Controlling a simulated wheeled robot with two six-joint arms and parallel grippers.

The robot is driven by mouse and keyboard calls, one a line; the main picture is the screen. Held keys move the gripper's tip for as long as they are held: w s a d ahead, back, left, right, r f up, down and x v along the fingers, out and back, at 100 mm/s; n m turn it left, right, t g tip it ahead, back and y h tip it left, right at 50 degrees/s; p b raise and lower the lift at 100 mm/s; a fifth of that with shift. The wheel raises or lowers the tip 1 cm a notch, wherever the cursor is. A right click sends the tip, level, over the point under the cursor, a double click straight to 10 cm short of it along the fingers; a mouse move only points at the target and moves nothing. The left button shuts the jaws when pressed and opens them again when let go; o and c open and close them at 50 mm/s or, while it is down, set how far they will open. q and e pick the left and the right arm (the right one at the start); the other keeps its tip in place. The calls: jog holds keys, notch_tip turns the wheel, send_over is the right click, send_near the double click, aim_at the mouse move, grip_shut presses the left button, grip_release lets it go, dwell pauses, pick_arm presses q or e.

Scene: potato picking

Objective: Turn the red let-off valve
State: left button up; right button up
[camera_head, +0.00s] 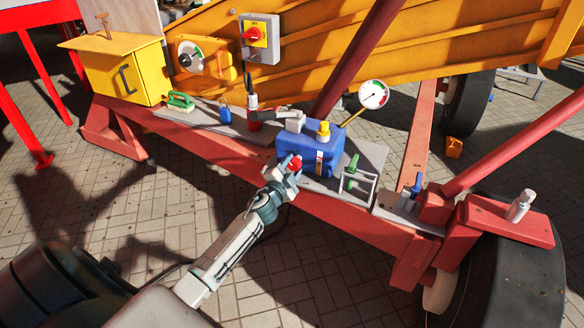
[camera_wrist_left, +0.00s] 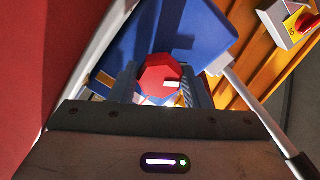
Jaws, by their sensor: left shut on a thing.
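The red let-off valve (camera_head: 296,163) is a small red knob on the front left of a blue pump block (camera_head: 327,160). In the left wrist view the valve (camera_wrist_left: 160,80) is a red faceted knob with a pale mark, in front of the blue block (camera_wrist_left: 190,28). My left gripper (camera_head: 290,168) is at the valve, its fingers on either side of the knob. In the wrist view the left gripper (camera_wrist_left: 160,88) is shut on it. The contact faces are partly hidden. My right gripper does not show.
A yellow box (camera_head: 115,68), a green-handled brush (camera_head: 180,100) and a blue padlock (camera_head: 225,114) are to the left. The red beam (camera_head: 330,218) runs along the front; paving (camera_head: 150,195) lies below.

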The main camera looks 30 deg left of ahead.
pick_arm(q)
jog(key=m, duration=0.5)
jog(key=shift+p, duration=0.3)
jog(key=shift+m, duration=1.1)
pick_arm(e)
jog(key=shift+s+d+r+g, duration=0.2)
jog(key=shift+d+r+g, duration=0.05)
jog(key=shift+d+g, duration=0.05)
pick_arm(q)
jog(key=o, duration=0.9)
jog(key=shift+o, duration=0.2)
jog(key=s+d+b, duration=0.1)
jog(key=s, duration=0.9)
jog(key=shift+s+d, duration=0.35)
jog(key=shift+s, duration=0.05)
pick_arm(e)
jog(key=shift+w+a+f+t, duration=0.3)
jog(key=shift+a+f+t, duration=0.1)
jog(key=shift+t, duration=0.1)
